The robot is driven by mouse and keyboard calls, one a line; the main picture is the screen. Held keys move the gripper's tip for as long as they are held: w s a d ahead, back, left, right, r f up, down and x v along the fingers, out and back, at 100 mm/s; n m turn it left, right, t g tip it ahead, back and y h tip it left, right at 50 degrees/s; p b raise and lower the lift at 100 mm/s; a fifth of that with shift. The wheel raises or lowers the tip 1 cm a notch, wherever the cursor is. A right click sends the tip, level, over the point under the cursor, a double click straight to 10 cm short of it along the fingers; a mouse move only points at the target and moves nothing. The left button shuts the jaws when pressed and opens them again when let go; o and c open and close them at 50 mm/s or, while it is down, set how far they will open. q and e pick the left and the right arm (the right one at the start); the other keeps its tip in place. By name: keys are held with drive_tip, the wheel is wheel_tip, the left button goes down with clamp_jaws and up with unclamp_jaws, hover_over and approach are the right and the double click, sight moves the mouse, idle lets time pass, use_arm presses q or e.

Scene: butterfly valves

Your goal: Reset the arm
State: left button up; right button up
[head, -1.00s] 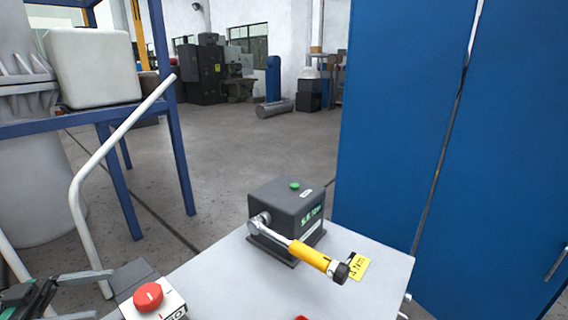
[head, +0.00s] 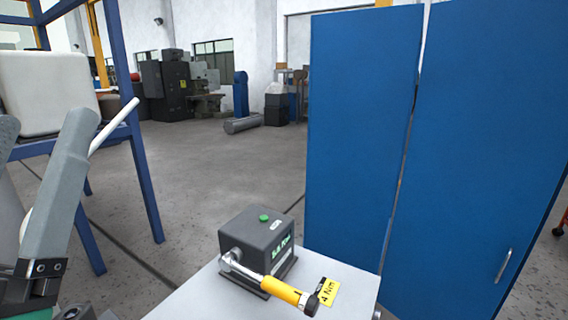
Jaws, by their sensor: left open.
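My left gripper (head: 46,126) is at the left edge of the head view, large and close to the camera. My right gripper is not in view.
The box stands on a light grey tabletop (head: 200,297) with a yellow 4 Nm label (head: 328,291). A tall blue cabinet (head: 360,140) closes off the right. A blue frame (head: 146,185) carrying a white container (head: 48,85) stands behind my left gripper. Open floor lies beyond the table.

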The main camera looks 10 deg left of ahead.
use_arm(q)
wheel_tip(320, 180, up, 37)
drive_tip(key=s+d+m+h+p, duration=0.1)
drive_tip(key=d+m+h+p, duration=0.1)
drive_tip(key=p, duration=3.6)
drive_tip(key=shift+d+g+h, duration=0.4)
drive_tip(key=shift+d+h, duration=0.05)
drive_tip(key=shift+h, duration=0.25)
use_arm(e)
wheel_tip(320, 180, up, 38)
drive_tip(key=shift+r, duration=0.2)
use_arm(q)
drive_tip(key=shift+s, duration=0.1)
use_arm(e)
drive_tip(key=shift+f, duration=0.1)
